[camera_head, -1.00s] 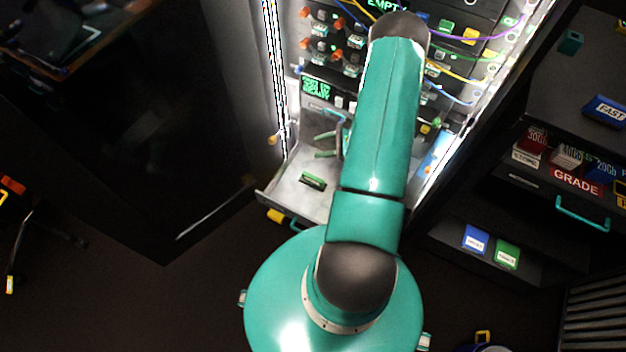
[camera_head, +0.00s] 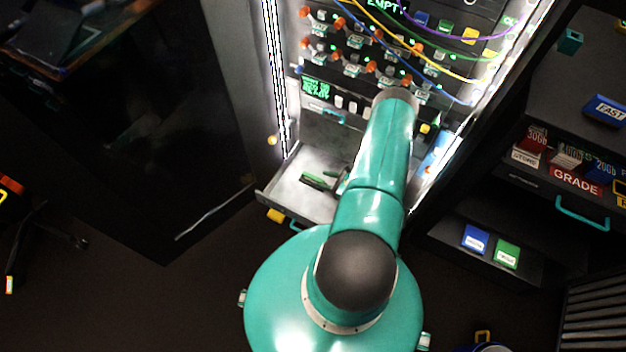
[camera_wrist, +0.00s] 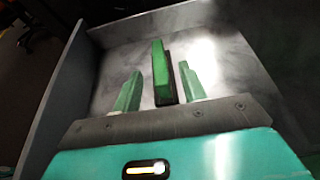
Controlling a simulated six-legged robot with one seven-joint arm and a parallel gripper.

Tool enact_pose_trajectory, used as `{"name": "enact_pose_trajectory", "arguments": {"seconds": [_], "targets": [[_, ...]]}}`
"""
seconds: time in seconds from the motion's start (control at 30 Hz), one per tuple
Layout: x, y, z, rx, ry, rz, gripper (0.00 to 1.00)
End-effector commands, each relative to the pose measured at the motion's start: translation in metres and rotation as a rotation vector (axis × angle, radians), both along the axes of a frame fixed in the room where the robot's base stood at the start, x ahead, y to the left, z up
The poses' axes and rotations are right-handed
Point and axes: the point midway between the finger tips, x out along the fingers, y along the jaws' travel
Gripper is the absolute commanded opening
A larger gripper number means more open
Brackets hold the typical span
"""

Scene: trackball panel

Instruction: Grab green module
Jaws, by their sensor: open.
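The green module (camera_head: 316,181) lies in the pulled-out grey drawer (camera_head: 285,193) below the rack. In the wrist view, the green module (camera_wrist: 159,66) stands between the two green fingers of my gripper (camera_wrist: 160,72), with a dark part along its right side. The fingers are open, with a visible gap on either side of the module. In the head view my gripper (camera_head: 340,183) is low in the drawer beside the module, partly hidden by my arm.
The drawer's side wall (camera_wrist: 62,95) rises left of my gripper. Above the drawer is the rack with cables (camera_head: 400,45) and orange knobs. A shelf at right holds a blue module (camera_head: 475,239) and another green module (camera_head: 507,253). A dark cabinet stands at left.

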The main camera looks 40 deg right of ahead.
Motion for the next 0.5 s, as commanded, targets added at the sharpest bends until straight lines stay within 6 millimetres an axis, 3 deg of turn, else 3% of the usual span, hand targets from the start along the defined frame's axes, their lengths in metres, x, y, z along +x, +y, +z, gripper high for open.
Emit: {"name": "enact_pose_trajectory", "arguments": {"seconds": [0.5], "targets": [[0.049, 0.019, -0.024, 0.0, 0.0, 0.002, 0.42]]}}
